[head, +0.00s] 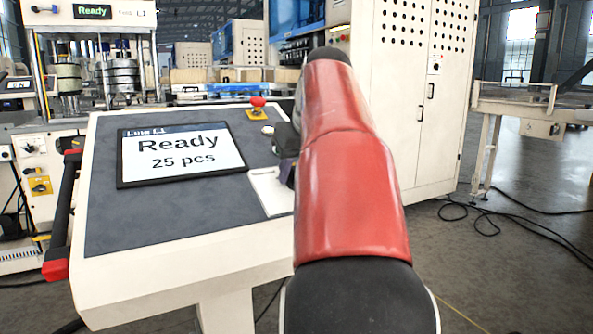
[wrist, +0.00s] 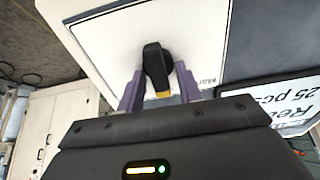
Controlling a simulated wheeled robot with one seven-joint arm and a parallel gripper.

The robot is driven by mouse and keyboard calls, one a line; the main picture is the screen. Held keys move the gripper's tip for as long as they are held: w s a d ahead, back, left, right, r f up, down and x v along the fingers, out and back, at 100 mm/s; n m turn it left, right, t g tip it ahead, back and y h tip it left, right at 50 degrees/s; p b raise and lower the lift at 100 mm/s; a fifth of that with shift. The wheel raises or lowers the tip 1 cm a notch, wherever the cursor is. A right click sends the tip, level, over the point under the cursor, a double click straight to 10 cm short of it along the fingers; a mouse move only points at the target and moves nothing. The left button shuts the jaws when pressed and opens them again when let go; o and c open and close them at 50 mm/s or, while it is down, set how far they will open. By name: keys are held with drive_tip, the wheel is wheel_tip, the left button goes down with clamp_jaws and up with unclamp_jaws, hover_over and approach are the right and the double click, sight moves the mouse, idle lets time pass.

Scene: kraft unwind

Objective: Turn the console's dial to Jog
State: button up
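The console (head: 190,265) has a grey sloping top with a white dial plate (head: 266,192), partly hidden behind my red arm in the head view. The dial (wrist: 155,63) is a black knob with a long grip bar and a yellow mark at its near end. In the wrist view it sits on the white plate (wrist: 110,40), between the purple fingers of my gripper (wrist: 160,75). The fingers are apart, one on each side of the grip bar, with a gap visible on the right. Contact on the left cannot be told. Plate lettering is partly visible, too small to read surely.
The console screen (head: 182,154) reads "Ready, 25 pcs". A red emergency button (head: 257,103) on a yellow base stands near the console's back edge. A red-ended black handle (head: 62,215) runs along its left side. A white cabinet (head: 415,95) stands behind my arm.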

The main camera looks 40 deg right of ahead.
drive_tip(key=d+v, duration=0.1)
drive_tip(key=v, duration=0.6)
drive_tip(key=shift+s+a+r, duration=0.2)
drive_tip(key=shift+a+r, duration=0.2)
drive_tip(key=shift+a, duration=0.15)
idle(0.3)
